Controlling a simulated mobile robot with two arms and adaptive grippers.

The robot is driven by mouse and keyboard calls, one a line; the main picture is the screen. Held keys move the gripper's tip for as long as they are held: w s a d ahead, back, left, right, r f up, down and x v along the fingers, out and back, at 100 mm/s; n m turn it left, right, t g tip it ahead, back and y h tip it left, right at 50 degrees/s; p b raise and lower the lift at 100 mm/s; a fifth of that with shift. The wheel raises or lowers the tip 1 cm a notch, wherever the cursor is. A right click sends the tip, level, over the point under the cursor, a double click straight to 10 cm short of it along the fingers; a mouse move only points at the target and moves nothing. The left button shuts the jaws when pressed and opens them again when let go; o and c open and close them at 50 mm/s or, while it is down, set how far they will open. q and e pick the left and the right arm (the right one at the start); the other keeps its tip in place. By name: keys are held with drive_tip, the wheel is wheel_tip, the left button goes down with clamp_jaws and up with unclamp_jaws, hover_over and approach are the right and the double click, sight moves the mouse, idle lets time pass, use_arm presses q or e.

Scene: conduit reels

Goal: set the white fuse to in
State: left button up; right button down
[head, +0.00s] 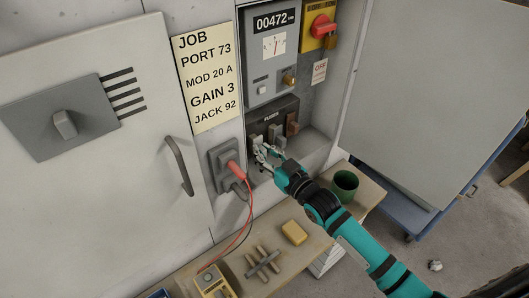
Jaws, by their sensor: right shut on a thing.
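The fuse block (286,109), labelled FUSES, sits low in the open cabinet below the meter panel. A grey fuse (274,132) and a brown fuse (293,125) stand in it, in the middle and at the right. My right gripper (262,153) reaches up from the lower right and is shut on the white fuse (257,141) at the left end. The fingers cover much of this fuse, so how deep it sits is hard to tell. My left gripper is not in view.
A grey socket with a red plug (234,170) and cables is left of my gripper. The open cabinet door stands at the right.

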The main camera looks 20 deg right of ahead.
idle(0.3)
drive_tip(key=shift+x, duration=1.3)
drive_tip(key=shift+d+r, duration=0.1)
drive_tip(key=c, duration=1.6)
unclamp_jaws()
drive_tip(key=o, duration=0.4)
drive_tip(key=shift+w, duration=0.1)
drive_tip(key=shift+c, duration=0.2)
